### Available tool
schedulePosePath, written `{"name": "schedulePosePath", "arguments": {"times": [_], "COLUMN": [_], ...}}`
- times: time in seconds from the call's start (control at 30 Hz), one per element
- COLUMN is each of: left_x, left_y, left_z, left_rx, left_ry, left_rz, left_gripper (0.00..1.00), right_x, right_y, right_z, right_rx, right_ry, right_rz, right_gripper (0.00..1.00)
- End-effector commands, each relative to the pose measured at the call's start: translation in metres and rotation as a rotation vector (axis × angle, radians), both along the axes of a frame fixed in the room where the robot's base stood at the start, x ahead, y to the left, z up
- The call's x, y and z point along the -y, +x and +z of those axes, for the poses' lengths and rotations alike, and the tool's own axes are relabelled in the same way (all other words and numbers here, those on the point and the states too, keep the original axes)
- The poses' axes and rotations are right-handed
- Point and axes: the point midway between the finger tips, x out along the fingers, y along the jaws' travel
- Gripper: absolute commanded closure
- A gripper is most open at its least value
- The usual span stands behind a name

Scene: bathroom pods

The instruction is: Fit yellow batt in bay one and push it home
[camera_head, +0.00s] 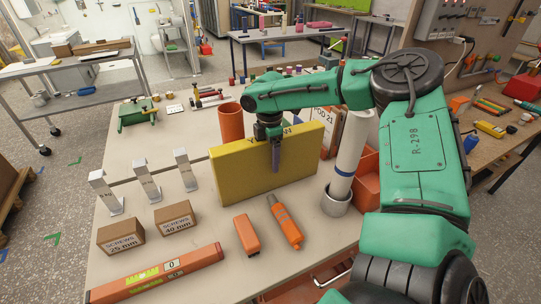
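The yellow batt (237,176) is a thick slab standing upright on its long edge at the middle of the workbench. My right gripper (275,152) comes down over its top edge, right of its middle. One finger lies against the near face; the other is hidden behind the slab. The gripper looks shut on the batt. I cannot tell whether the batt's lower edge touches the bench. Three short grey metal uprights (145,179) stand in a row left of the batt, with gaps between them. No bay label is readable. My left gripper is out of view.
Two brown screw boxes (121,235) sit before the uprights. An orange spirit level (158,275), an orange block (246,234) and an orange tool (285,221) lie nearer. An orange cylinder (231,124) stands behind the batt, a white tube (349,150) to its right.

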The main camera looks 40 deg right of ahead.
Motion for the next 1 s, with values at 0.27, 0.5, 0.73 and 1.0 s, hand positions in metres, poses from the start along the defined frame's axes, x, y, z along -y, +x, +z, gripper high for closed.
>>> {"name": "schedulePosePath", "arguments": {"times": [0.27, 0.5, 0.73, 1.0], "left_x": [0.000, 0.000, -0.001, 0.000], "left_y": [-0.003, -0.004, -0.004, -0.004], "left_z": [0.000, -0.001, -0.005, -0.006], "left_rx": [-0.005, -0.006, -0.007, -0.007], "left_ry": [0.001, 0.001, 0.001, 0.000], "left_rz": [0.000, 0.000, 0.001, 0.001], "left_gripper": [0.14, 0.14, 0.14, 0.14], "right_x": [0.000, 0.000, 0.000, 0.000], "right_y": [0.001, 0.001, 0.002, 0.002], "right_z": [0.001, 0.003, 0.034, 0.134], "right_rx": [0.002, 0.003, 0.007, 0.007], "right_ry": [-0.001, -0.001, -0.001, -0.002], "right_rz": [0.001, 0.001, 0.000, -0.001], "right_gripper": [1.00, 1.00, 1.00, 1.00]}}
